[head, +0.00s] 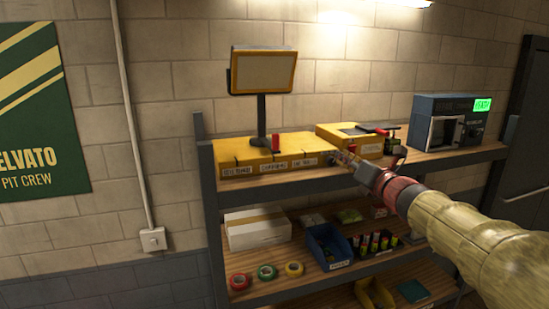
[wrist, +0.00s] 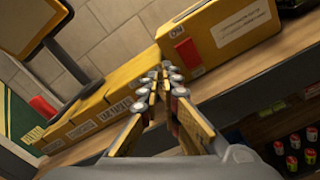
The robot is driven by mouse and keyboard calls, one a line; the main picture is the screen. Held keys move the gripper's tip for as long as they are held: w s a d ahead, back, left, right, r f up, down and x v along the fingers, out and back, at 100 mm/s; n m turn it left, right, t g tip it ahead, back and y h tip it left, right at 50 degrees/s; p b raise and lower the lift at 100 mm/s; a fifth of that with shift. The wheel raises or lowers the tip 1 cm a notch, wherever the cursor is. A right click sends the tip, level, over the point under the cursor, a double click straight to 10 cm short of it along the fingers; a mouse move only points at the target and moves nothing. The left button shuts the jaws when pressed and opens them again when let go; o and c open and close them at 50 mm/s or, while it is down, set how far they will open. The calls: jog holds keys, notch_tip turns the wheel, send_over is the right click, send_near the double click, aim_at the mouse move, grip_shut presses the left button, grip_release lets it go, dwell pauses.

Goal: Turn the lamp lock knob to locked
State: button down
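The lamp (head: 262,72) has a yellow-framed rectangular panel on a dark post. It stands among the yellow boxes on the upper shelf; in the wrist view its panel (wrist: 25,22) is at the upper left. A small red part (head: 275,143) sits at the foot of the post and shows in the wrist view (wrist: 44,107). I take it for the lock knob, but its setting is too small to read. My gripper (head: 345,157) is to the right of it, in front of the shelf, apart from the lamp. In the wrist view its fingers (wrist: 163,76) come together with nothing visible between them.
Yellow labelled boxes (head: 255,168) line the upper shelf, with another yellow box (head: 365,147) to the right. A charger unit (head: 440,118) with a green display stands at the far right. Tape rolls (head: 266,272), a blue bin (head: 330,250) and cans fill the lower shelf.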

jog(key=shift+s+a+r+b, duration=0.35)
jog(key=shift+a+r+b, duration=0.35)
jog(key=shift+b, duration=0.3)
jog(key=shift+a+f+b, duration=0.1)
jog(key=shift+a+b, duration=0.1)
jog(key=shift+b, duration=0.15)
jog(key=shift+a, duration=0.15)
jog(key=shift+s+a, duration=0.1)
jog(key=shift+f, duration=0.1)
